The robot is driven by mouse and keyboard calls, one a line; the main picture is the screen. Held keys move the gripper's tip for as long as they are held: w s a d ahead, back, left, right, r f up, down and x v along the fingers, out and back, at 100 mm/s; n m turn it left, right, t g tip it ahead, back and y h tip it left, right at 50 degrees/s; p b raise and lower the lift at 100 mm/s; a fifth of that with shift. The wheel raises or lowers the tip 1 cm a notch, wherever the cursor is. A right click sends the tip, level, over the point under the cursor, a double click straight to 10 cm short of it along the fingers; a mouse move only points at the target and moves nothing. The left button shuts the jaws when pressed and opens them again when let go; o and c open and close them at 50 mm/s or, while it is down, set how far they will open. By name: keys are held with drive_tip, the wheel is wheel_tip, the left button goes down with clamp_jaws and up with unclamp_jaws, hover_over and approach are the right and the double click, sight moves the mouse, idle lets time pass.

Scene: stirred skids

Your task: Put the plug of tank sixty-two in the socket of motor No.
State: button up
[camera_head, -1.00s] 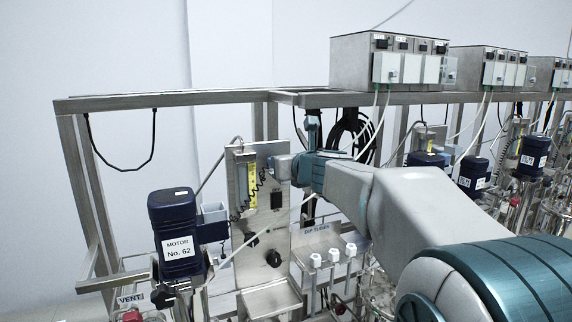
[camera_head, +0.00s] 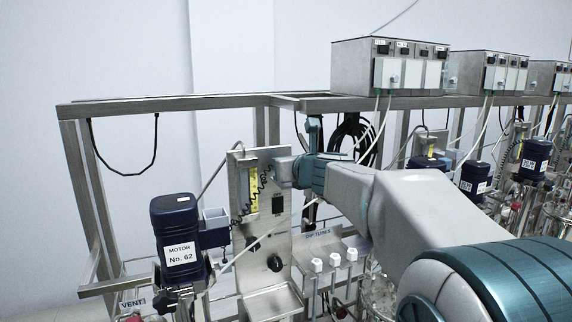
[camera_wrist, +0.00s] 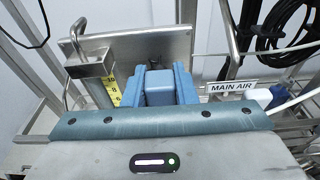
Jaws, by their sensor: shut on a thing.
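Motor No. 62 (camera_head: 180,238) is dark blue with a white label and stands at the lower left in the head view. In the wrist view my gripper (camera_wrist: 160,80) is shut on a blue block (camera_wrist: 159,88), which looks like the plug. The block's far end and any socket opening are hidden.
The steel panel (camera_head: 276,222) carries a yellow scale (camera_head: 253,190) and black knobs. White-capped dip tubes (camera_head: 334,259) stand to its right. A control box (camera_head: 388,66) sits on the frame (camera_head: 180,101). A pale rod or cable crosses before the panel.

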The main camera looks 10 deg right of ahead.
drive_tip(key=shift+r, duration=0.15)
drive_tip(key=shift+r+p, duration=1.3)
drive_tip(key=shift+d+f, duration=0.1)
